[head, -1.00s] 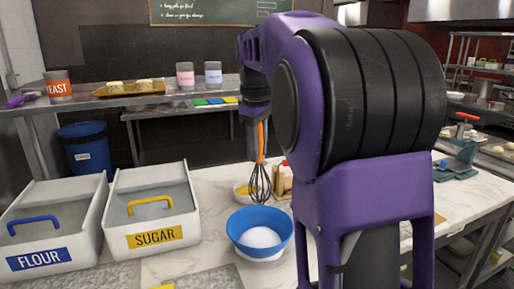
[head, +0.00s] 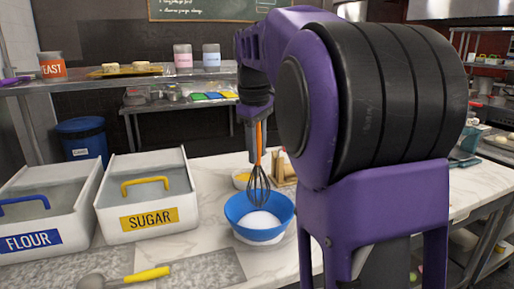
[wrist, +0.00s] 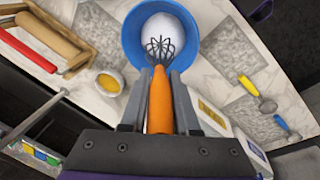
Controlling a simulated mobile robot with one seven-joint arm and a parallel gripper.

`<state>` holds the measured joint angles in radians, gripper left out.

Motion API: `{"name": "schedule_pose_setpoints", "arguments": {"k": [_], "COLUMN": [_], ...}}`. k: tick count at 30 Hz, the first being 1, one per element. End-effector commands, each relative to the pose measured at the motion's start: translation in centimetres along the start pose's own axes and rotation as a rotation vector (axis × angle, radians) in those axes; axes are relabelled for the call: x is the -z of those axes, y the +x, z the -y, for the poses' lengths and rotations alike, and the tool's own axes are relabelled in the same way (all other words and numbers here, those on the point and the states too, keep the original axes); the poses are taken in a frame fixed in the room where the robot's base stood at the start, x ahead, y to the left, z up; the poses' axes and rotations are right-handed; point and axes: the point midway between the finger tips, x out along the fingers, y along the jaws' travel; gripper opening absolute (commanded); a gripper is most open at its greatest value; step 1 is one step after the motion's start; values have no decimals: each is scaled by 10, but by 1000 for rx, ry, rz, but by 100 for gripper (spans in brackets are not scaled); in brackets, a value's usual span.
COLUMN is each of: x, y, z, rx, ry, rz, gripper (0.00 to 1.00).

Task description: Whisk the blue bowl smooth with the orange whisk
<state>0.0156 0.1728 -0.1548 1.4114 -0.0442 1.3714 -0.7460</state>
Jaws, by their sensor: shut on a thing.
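The blue bowl (head: 277,213) stands on the marble counter with a white mass inside; it also shows at the top of the wrist view (wrist: 131,45). My gripper (wrist: 158,85) is shut on the orange handle of the whisk (wrist: 160,105). The whisk hangs upright, wires down, and also shows in the head view (head: 259,185). In the head view its wires overlap the back part of the bowl. In the wrist view they overlap the near side of the white mass. I cannot tell whether they touch it.
White sugar (head: 150,195) and flour (head: 40,215) bins stand left of the bowl. A small bowl with yellow contents (wrist: 109,84) and a wooden rack with rolling pins (wrist: 50,38) are close by. A yellow-handled scoop (head: 148,275) lies at the front.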

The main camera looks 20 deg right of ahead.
Motion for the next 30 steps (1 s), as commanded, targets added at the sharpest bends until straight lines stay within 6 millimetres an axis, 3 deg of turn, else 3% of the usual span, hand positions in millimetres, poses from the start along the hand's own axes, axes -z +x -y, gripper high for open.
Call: {"name": "schedule_pose_setpoints", "arguments": {"k": [15,30], "x": [0,0], "y": [44,70], "z": [0,0], "rx": [1,0], "ry": [0,0], "rz": [1,0], "gripper": [0,0]}}
